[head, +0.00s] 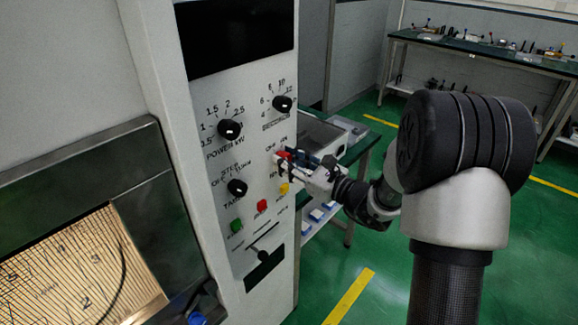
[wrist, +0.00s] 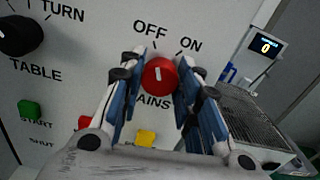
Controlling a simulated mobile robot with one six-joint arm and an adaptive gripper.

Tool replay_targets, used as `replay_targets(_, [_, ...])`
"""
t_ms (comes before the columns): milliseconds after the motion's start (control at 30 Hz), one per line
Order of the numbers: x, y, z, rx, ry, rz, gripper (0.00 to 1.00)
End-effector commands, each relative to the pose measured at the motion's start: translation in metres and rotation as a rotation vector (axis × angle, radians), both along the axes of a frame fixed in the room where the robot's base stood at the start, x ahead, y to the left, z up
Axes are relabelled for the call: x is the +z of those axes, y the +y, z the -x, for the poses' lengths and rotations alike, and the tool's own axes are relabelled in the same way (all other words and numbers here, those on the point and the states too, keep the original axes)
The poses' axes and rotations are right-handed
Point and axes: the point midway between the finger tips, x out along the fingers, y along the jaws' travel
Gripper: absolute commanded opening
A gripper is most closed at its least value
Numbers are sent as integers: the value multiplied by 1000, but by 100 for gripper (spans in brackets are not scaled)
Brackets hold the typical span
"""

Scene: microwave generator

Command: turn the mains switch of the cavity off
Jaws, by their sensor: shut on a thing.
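The mains switch is a round red knob (wrist: 160,75) with a white mark, under the words OFF and ON on the pale cabinet panel. In the wrist view its mark points up and slightly left, towards OFF. My gripper (wrist: 158,88) is shut on the knob, one blue-padded finger on each side. The fingers partly cover the word MAINS below it. In the head view my gripper (head: 292,163) reaches the panel's right side from the right, and only a little red of the switch shows there.
Below the switch are a yellow button (head: 284,188), a red button (head: 262,206) and a green start button (head: 236,225). Black knobs for power (head: 229,129) and table turn (head: 237,187) lie to the left. A bench with a grey device (wrist: 258,118) stands to the right.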

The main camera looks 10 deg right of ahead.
Motion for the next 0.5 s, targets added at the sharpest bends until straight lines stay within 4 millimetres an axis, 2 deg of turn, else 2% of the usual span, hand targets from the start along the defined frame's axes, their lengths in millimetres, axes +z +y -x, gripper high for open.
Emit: replay_targets(500, [0,0,0,0,-48,68,7])
